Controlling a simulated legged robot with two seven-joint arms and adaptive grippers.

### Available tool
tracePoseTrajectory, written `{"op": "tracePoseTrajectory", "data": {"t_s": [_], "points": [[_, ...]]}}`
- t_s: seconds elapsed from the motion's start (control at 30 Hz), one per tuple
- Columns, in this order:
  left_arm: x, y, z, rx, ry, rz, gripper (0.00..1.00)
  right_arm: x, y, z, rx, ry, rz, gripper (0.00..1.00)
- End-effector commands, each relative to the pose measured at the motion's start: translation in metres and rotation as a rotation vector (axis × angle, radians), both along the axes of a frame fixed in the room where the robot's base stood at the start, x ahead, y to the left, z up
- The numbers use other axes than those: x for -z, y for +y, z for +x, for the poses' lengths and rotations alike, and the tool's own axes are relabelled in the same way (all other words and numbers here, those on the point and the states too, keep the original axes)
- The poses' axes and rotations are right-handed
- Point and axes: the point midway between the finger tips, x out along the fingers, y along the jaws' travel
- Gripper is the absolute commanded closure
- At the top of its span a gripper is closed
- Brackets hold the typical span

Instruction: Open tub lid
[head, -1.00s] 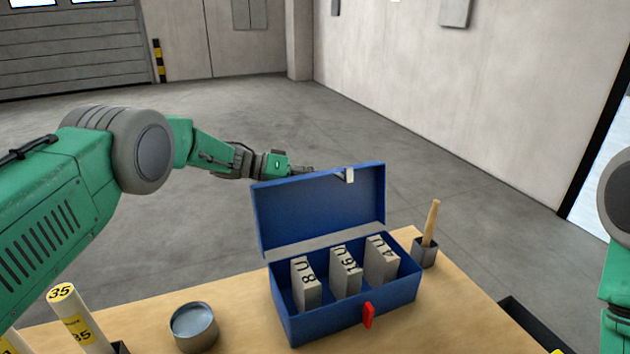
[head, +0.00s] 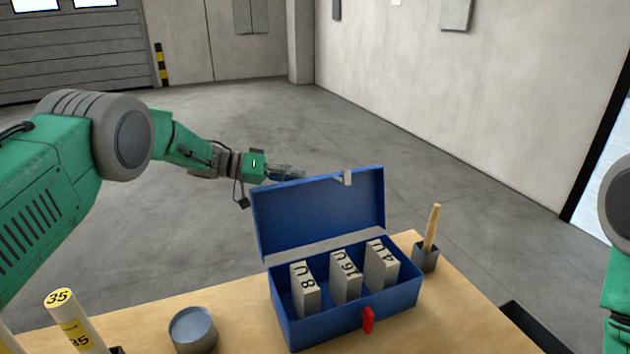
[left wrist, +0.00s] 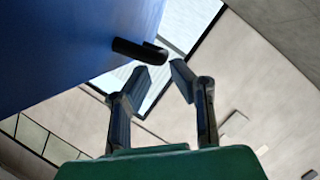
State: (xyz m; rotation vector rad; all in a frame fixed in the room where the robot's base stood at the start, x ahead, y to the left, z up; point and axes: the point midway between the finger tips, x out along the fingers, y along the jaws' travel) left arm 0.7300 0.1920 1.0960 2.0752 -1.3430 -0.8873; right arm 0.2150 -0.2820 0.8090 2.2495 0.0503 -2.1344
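A blue box (head: 345,325) stands on the table with its hinged lid (head: 320,215) raised, leaning slightly back. A pale latch piece (head: 347,178) sits at the lid's top edge. My left gripper (head: 290,173) is behind the lid's upper left edge, apart from the latch. In the left wrist view its fingers (left wrist: 160,80) are spread and empty, beside the blue lid (left wrist: 70,45) and a dark latch piece (left wrist: 140,50). My right gripper is out of view.
Inside the box stand several grey blocks (head: 345,275) with black markings. A red catch (head: 367,319) is on its front. A small holder (head: 425,257) with a wooden-handled tool is at right. Space behind the lid is free.

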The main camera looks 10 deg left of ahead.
Motion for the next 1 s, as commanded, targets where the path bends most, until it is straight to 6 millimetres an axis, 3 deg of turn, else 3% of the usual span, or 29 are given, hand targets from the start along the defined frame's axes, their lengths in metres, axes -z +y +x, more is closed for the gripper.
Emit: {"op": "tracePoseTrajectory", "data": {"t_s": [0.13,0.33,1.0], "points": [[-0.008,0.029,-0.008,-0.002,0.000,0.001,0.81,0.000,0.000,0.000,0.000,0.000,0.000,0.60],[-0.014,0.052,-0.015,0.001,-0.001,0.001,0.81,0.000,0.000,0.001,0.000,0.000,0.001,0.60],[-0.012,0.059,-0.016,-0.026,-0.006,0.013,0.81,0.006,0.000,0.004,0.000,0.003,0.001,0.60]]}}
